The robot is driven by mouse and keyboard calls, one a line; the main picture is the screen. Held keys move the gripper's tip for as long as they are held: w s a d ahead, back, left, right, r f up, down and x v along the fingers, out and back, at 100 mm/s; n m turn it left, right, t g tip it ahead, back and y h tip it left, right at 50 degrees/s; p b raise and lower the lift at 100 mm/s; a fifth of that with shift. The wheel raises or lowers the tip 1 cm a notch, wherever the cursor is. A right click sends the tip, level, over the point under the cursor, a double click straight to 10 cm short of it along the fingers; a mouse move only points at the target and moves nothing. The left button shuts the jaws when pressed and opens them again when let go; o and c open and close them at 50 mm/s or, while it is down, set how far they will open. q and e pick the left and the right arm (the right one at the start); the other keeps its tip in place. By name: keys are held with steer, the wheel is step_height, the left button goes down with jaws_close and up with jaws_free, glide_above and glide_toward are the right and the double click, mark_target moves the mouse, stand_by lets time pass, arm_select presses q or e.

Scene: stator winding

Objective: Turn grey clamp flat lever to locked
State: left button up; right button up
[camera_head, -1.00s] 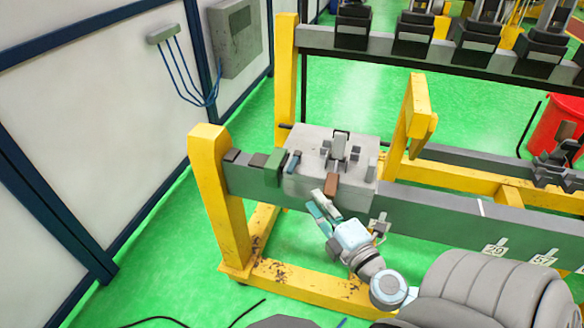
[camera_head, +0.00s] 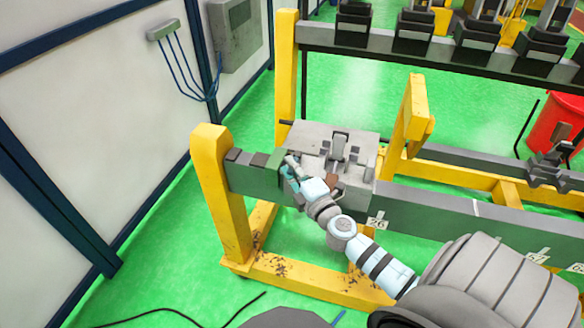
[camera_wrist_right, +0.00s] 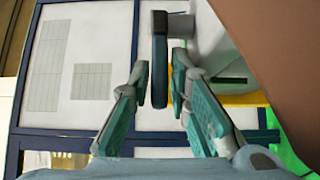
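The grey clamp block (camera_head: 308,133) sits on the dark green beam, with a broad grey lever (camera_head: 338,150) standing at its middle. In the wrist view a flat, dark blue-grey lever (camera_wrist_right: 160,70) stands upright at the end of a short grey shaft. My right gripper (camera_wrist_right: 161,88) is open, one finger on each side of this lever. The right finger looks very close to it; I cannot tell whether it touches. In the head view the right gripper (camera_head: 287,168) is at the block's front left and hides this lever. My left gripper is not in view.
A brown part (camera_head: 333,181) sits at the block's front edge and also looms close on the right of the wrist view (camera_wrist_right: 270,50). A yellow post (camera_head: 211,190) stands left of the block. The dark green beam (camera_head: 430,210) runs right.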

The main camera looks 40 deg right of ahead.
jaws_close()
steer(key=shift+w+a+m+h, duration=0.1)
steer(key=shift+w+m+h, duration=0.05)
steer(key=shift+m+h, duration=0.2)
steer(key=shift+w+a+m+g+h, duration=0.15)
steer(key=shift+m+h, duration=0.15)
steer(key=shift+h, duration=0.15)
steer(key=shift+w+m+g+h, duration=0.15)
steer(key=shift+m+h, duration=0.1)
steer(key=shift+h, duration=0.15)
steer(key=w+m+g+h+b, duration=0.1)
steer(key=m+h+b, duration=0.1)
steer(key=m+g+h+b, duration=0.2)
steer(key=h, duration=0.1)
steer(key=w+m+g+h+b, duration=0.1)
steer(key=g+h+b, duration=0.1)
steer(key=shift+w+a+f+m+h+b, duration=0.25)
steer(key=shift+w+a+m+h+b, duration=0.05)
steer(key=shift+m+h+b, duration=0.1)
steer(key=shift+w+d+r+m+g+h+b, duration=0.1)
steer(key=shift+w+m+g+h+b, duration=0.05)
steer(key=shift+m+g+h+b, duration=0.3)
steer(key=shift+w+r+m+g+h+b, duration=0.1)
steer(key=shift+m+g+h+b, duration=0.15)
steer(key=shift+g+b, duration=0.25)
steer(key=shift+o, duration=1.2)
jaws_free()
